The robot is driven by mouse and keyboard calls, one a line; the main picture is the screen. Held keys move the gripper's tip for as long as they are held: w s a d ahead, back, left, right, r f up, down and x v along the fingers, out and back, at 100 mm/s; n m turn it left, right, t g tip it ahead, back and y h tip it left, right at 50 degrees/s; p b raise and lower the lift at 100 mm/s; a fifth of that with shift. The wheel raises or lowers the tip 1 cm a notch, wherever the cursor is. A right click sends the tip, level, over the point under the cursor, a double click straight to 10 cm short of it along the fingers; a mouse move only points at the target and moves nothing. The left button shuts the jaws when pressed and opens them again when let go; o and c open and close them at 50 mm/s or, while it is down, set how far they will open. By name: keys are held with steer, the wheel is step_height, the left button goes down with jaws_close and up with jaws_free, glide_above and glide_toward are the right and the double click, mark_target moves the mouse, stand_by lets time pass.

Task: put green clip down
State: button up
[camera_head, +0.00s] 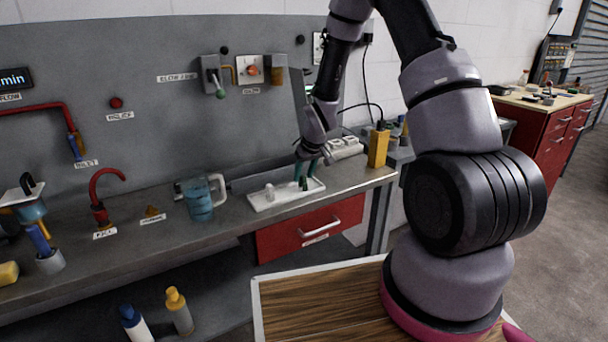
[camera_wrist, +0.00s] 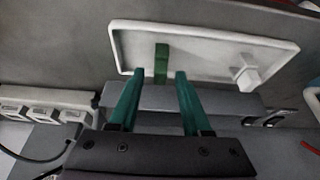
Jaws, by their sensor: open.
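The green clip (camera_wrist: 161,62) is on the white tray (camera_wrist: 215,36), near its edge, in the wrist view. My gripper (camera_wrist: 159,76) is open, with its two teal fingers on either side of the clip's line. The clip shows between and just beyond the fingertips, with a gap on each side, so the fingers do not grip it. In the head view my gripper (camera_head: 305,172) is low over the tray (camera_head: 275,203) on the bench. The clip is hard to tell from the green fingers there.
A white peg (camera_head: 269,191) stands on the tray. A blue jug (camera_head: 198,200) stands to the left, and a yellow block (camera_head: 378,148) stands to the right. A white power strip (camera_head: 345,147) lies behind. The grey bench (camera_head: 160,235) is bare in front of the jug.

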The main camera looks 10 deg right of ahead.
steer(key=s+d+r+m, duration=0.15)
steer(key=s+r, duration=0.25)
steer(key=r, duration=0.5)
steer(key=s+d+r+m+t, duration=0.15)
steer(key=s+r, duration=0.35)
steer(key=r, duration=0.5)
steer(key=s+d+r+m, duration=0.15)
steer(key=s+r, duration=0.25)
steer(key=r, duration=0.5)
steer(key=s+r+m, duration=0.1)
steer(key=s+r, duration=0.4)
steer(key=s, duration=0.3)
steer(key=s+d+r+m+t, duration=0.1)
steer(key=s+r, duration=0.3)
steer(key=s, duration=0.4)
steer(key=shift+s+r+m+y, duration=0.3)
steer(key=shift+s+r+m, duration=0.1)
steer(key=shift+m, duration=0.25)
steer(key=shift+w+a, duration=0.1)
